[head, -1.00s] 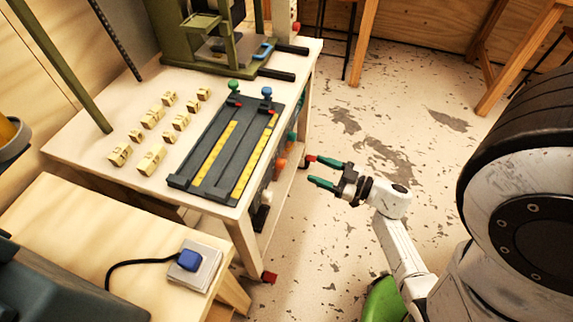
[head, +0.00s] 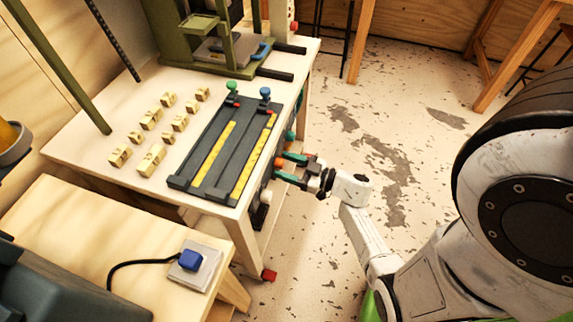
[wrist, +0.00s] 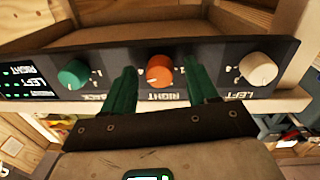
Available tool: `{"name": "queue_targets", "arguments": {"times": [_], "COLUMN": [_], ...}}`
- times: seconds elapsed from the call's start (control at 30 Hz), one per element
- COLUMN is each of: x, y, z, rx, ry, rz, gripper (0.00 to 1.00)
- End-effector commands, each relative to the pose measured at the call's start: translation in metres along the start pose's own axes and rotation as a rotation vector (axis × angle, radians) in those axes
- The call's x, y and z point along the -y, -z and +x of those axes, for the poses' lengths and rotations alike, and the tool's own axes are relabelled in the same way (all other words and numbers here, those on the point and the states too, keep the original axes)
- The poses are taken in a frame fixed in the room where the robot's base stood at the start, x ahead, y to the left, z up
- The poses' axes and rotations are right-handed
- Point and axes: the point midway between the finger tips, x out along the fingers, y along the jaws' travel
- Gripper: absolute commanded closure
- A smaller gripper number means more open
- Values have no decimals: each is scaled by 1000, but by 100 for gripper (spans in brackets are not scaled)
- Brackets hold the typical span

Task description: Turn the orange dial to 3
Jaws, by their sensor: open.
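The orange dial (wrist: 160,71) sits in the middle of a dark control panel (wrist: 112,66) on the table's side, between a green dial (wrist: 73,75) and a white dial (wrist: 258,69). My gripper (wrist: 162,80) is open in the wrist view, one green finger on each side of the orange dial. I cannot tell whether the fingers touch it. In the head view my gripper (head: 279,168) is at the table's right side, and a bit of orange shows by its fingertips. The numbers around the orange dial are too small to read.
The table (head: 85,147) bears a dark slide unit with yellow scales (head: 215,160) and several small wooden blocks (head: 150,160). A green press (head: 205,40) stands at the back. A blue button box (head: 192,262) is on the nearer bench.

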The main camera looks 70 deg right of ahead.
Motion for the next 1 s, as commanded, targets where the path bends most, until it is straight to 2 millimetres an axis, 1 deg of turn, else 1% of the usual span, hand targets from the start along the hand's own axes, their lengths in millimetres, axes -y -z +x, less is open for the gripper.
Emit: {"name": "queue_targets", "arguments": {"times": [0.1,0.33,0.9,1.0], "x": [0,0,0,0], "y": [0,0,0,0], "z": [3,3,3,3], "rx": [0,0,0,0], "ry": [0,0,0,0], "rz": [0,0,0,-2], "gripper": [42,43,97,97]}}
